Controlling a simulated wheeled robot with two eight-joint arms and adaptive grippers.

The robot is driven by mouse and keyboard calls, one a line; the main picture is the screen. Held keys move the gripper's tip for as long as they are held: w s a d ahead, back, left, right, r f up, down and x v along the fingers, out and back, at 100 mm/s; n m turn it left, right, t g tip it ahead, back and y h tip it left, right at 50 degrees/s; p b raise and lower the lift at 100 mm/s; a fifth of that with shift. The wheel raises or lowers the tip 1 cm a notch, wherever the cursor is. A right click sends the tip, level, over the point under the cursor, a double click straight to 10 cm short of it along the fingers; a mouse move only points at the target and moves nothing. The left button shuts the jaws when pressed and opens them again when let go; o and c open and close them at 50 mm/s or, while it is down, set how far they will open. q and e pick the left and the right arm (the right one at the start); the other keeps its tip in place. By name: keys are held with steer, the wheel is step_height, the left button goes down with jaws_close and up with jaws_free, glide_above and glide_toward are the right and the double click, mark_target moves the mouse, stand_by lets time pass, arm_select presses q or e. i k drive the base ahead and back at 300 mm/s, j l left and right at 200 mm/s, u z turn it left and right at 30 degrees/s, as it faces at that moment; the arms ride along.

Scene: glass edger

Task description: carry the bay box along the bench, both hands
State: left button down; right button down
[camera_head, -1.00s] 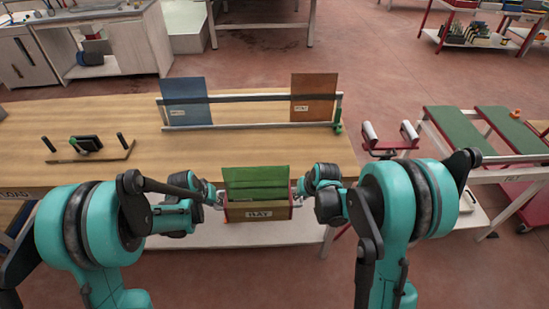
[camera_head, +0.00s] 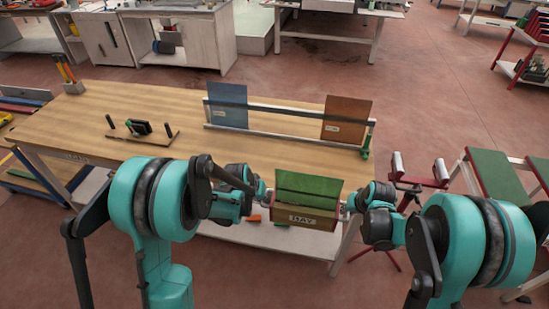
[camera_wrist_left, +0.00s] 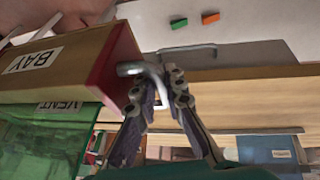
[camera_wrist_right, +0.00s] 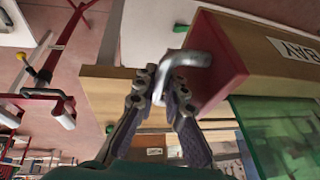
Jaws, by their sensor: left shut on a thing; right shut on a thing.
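The bay box (camera_head: 314,219) is a brown wooden box with red ends, a BAY label and green glass panes (camera_head: 308,186) standing in it. It is held off the front edge of the bench (camera_head: 84,122), roughly level. My left gripper (camera_head: 264,195) is shut on the metal handle at its left end; the left wrist view shows the fingers around this handle (camera_wrist_left: 140,69). My right gripper (camera_head: 347,208) is shut on the right-end handle, which shows in the right wrist view (camera_wrist_right: 186,61). A VENT label shows on the glass in the left wrist view.
A rack (camera_head: 290,143) on the bench holds a blue pane (camera_head: 227,105) and an orange pane (camera_head: 346,119). A small stand with pegs (camera_head: 143,136) is left of it. The bench's left part is mostly clear. A red roller stand (camera_head: 420,180) and green-topped trestle (camera_head: 494,178) are right.

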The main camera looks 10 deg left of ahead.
mark_target(286, 166)
steer(key=i+j, duration=0.25)
steer(key=i, duration=0.15)
steer(key=i+j, duration=0.25)
steer(key=i, duration=0.2)
